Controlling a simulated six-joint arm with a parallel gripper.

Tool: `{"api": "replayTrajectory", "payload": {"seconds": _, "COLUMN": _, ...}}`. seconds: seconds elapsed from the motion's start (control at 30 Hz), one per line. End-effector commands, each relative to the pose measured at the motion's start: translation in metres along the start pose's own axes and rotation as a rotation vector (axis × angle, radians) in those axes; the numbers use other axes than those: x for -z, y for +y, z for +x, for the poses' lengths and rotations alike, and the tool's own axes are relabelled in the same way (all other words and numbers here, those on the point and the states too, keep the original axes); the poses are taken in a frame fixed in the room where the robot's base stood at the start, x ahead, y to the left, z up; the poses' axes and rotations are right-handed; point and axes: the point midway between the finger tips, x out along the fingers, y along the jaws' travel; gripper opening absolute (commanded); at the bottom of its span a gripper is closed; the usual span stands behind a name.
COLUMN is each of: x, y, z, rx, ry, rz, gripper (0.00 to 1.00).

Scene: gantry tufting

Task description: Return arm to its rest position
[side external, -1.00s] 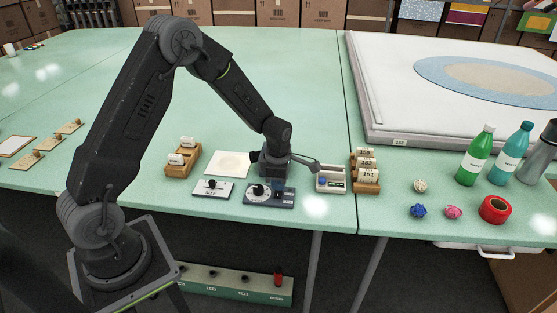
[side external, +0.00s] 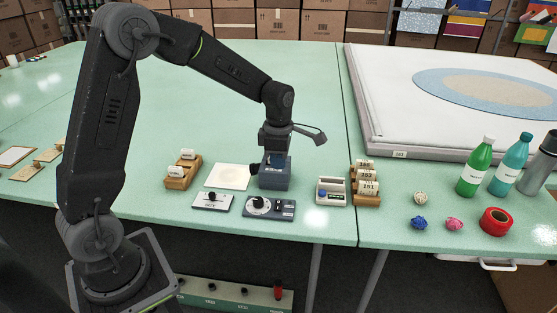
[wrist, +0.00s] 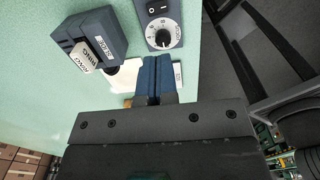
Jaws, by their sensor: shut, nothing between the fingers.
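My gripper (side external: 276,160) hangs, pointing down, in front of or just above a blue-grey block holder (side external: 274,180); I cannot tell the exact gap in the side view. In the wrist view its blue fingers (wrist: 155,72) are closed together with nothing between them. The holder, with a white tag reading RING, shows in the wrist view (wrist: 92,38) to the left of the fingers. My arm is bent high at the elbow and reaches over the table.
A dial panel (side external: 283,211), a lever panel (side external: 202,205), a white square pad (side external: 218,184) and a small grey tray (side external: 331,199) are close by. Wooden tag racks (side external: 180,183) (side external: 366,200) flank them. Bottles (side external: 475,170) and red tape (side external: 495,222) stand right. The table behind is clear.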

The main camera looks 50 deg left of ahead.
Motion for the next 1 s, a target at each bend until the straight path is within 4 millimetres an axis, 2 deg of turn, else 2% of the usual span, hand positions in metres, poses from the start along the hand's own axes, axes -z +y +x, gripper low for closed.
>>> {"api": "replayTrajectory", "payload": {"seconds": 0.17, "x": 0.001, "y": -0.005, "z": -0.009, "rx": -0.012, "ry": -0.008, "rz": 0.058, "gripper": 0.00}}
{"api": "replayTrajectory", "payload": {"seconds": 0.27, "x": 0.003, "y": -0.019, "z": -0.030, "rx": -0.044, "ry": -0.025, "rz": 0.212, "gripper": 0.00}}
{"api": "replayTrajectory", "payload": {"seconds": 0.4, "x": 0.012, "y": -0.052, "z": -0.070, "rx": -0.121, "ry": -0.048, "rz": 0.565, "gripper": 0.00}}
{"api": "replayTrajectory", "payload": {"seconds": 0.6, "x": 0.035, "y": -0.106, "z": -0.113, "rx": -0.253, "ry": -0.037, "rz": 1.117, "gripper": 0.00}}
{"api": "replayTrajectory", "payload": {"seconds": 0.8, "x": 0.062, "y": -0.160, "z": -0.136, "rx": -0.401, "ry": 0.035, "rz": 1.658, "gripper": 0.00}}
{"api": "replayTrajectory", "payload": {"seconds": 1.0, "x": 0.085, "y": -0.198, "z": -0.140, "rx": -0.521, "ry": 0.147, "rz": 2.083, "gripper": 0.00}}
